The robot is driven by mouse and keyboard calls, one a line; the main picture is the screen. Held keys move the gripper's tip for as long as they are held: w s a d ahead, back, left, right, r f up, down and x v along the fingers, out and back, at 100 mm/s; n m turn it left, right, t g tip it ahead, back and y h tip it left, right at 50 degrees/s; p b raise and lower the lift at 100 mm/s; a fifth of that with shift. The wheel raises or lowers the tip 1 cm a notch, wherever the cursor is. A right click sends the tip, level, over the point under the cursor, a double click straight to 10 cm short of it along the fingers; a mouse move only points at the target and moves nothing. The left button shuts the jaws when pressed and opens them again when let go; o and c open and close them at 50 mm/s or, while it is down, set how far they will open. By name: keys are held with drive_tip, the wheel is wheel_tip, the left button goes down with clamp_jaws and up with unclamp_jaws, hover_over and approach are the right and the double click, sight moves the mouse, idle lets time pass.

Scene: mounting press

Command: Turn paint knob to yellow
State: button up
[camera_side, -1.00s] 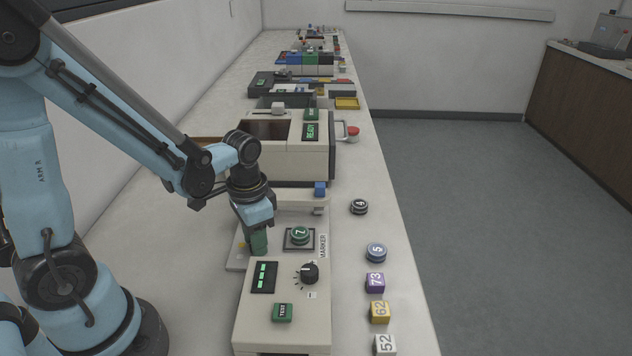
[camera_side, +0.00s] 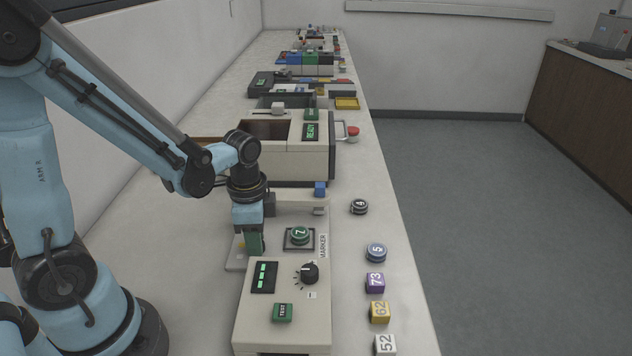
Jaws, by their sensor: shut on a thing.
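My gripper (camera_side: 254,243) points down with green-tipped fingers at a low light plate (camera_side: 236,266), behind the front box and left of a green disc marked 7. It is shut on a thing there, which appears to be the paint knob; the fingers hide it. A small yellow mark (camera_side: 241,245) shows on the plate just left of the fingers. Other colour marks and the knob's pointer cannot be seen.
The front box (camera_side: 250,325) has a black dial (camera_side: 310,272), a green display (camera_side: 263,277) and a TEST button (camera_side: 282,312). The green disc (camera_side: 299,235) sits on a dark pad beside my gripper. Numbered discs and cubes (camera_side: 379,312) line the right edge. A large press (camera_side: 285,158) stands behind.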

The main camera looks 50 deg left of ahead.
drive_tip(key=o, duration=1.1)
drive_tip(key=shift+c, duration=0.2)
wheel_tip(320, 180, up, 12)
idle(0.5)
drive_tip(key=n+t, duration=0.2)
drive_tip(key=d+n+t, duration=0.1)
drive_tip(key=n+t, duration=0.1)
drive_tip(key=n, duration=0.1)
drive_tip(key=d+n+t, duration=0.1)
drive_tip(key=n+t, duration=0.1)
drive_tip(key=t, duration=0.1)
drive_tip(key=shift+w+d+r+n, duration=0.15)
drive_tip(key=shift+d+n, duration=0.1)
drive_tip(key=shift+n, duration=0.15)
